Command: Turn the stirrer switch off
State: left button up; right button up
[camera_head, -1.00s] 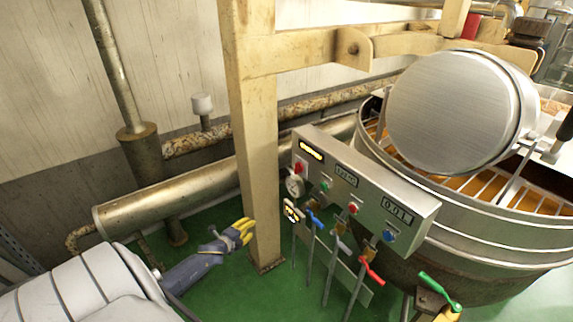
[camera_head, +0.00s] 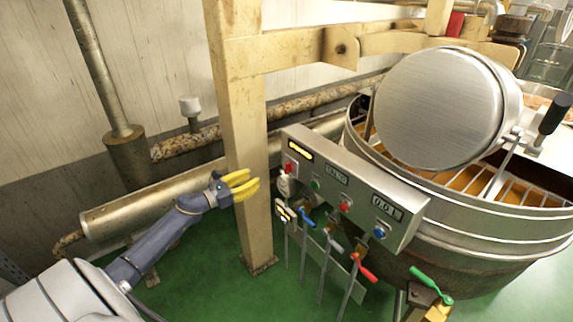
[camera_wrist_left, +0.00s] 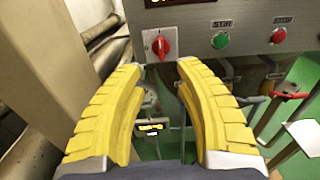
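A red rotary switch (camera_head: 290,169) sits at the left end of the grey control panel (camera_head: 405,222). In the left wrist view the red switch (camera_wrist_left: 160,45) shows on a pale plate, its grip roughly upright; I cannot read its marks. My left gripper (camera_head: 255,182) is open and empty, left of the panel, beside the beige post. In the left wrist view its yellow fingers (camera_wrist_left: 157,70) are spread, with the switch beyond and between the tips, apart from them. My right gripper is not in view.
The beige post (camera_head: 240,140) stands close to my left gripper. Green (camera_wrist_left: 220,40) and red (camera_wrist_left: 279,36) buttons lie right of the switch. Valves with coloured handles (camera_head: 362,268) stand below the panel. A large steel kettle (camera_head: 475,255) is at right.

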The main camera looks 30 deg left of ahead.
aim_at(285, 164)
pick_arm(q)
jog(key=x, duration=1.6)
jog(key=shift+w, duration=0.2)
jog(key=shift+c, duration=0.3)
grip_shut()
